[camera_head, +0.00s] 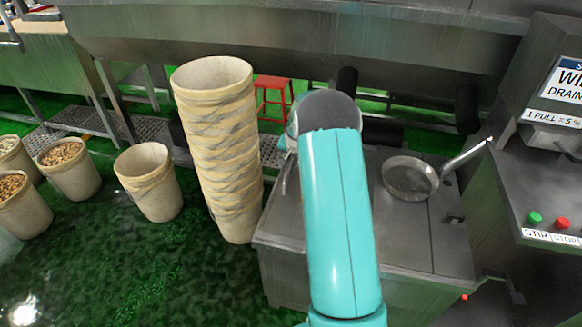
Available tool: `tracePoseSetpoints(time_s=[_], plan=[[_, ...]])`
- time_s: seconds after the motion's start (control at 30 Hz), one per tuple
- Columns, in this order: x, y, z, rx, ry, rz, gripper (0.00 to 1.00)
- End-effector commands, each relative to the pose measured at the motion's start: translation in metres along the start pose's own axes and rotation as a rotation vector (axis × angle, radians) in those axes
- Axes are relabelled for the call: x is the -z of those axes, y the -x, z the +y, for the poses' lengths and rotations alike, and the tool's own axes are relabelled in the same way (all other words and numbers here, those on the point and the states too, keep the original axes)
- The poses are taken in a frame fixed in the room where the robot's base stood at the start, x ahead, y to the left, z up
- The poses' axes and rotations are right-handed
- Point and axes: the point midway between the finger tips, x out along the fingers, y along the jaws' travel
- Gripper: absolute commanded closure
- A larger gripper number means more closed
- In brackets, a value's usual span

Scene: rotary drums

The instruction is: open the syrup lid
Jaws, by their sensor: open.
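A low steel cabinet (290,232) stands right of centre, with a flat top crossed by panel seams. A small dark handle (455,217) sits near the right edge of this top. The top looks flat and closed, but no label marks which panel is the syrup lid. A round metal pan (410,178) rests on the top, its long handle reaching up to the right. My teal arm crosses in front of the cabinet and hides the middle of its top. My gripper cannot be made out; the arm hides that area.
A tall stack of beige buckets (215,125) stands against the cabinet's left side. A single bucket (150,182) and several filled ones stand farther left on wet green floor. A control panel (545,215) with buttons rises at right. A red stool (272,92) is behind.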

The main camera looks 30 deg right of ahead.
Motion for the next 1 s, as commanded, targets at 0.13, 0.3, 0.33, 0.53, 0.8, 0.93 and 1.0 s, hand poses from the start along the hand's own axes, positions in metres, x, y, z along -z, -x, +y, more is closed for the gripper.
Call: tracePoseSetpoints(time_s=[0.13, 0.3, 0.33, 0.53, 0.8, 0.93, 1.0], plan=[[0.0, -0.03, 0.0, -0.001, 0.0, -0.001, 0.59], [0.0, -0.061, 0.0, -0.001, 0.0, -0.001, 0.59], [0.0, -0.065, 0.0, 0.0, 0.0, 0.0, 0.59], [0.0, -0.086, 0.0, 0.0, 0.0, 0.001, 0.59], [0.0, -0.091, 0.0, 0.0, 0.0, 0.001, 0.59], [0.0, -0.091, 0.0, 0.0, 0.001, 0.001, 0.68], [0.0, -0.091, 0.0, 0.0, 0.001, 0.001, 0.82]])
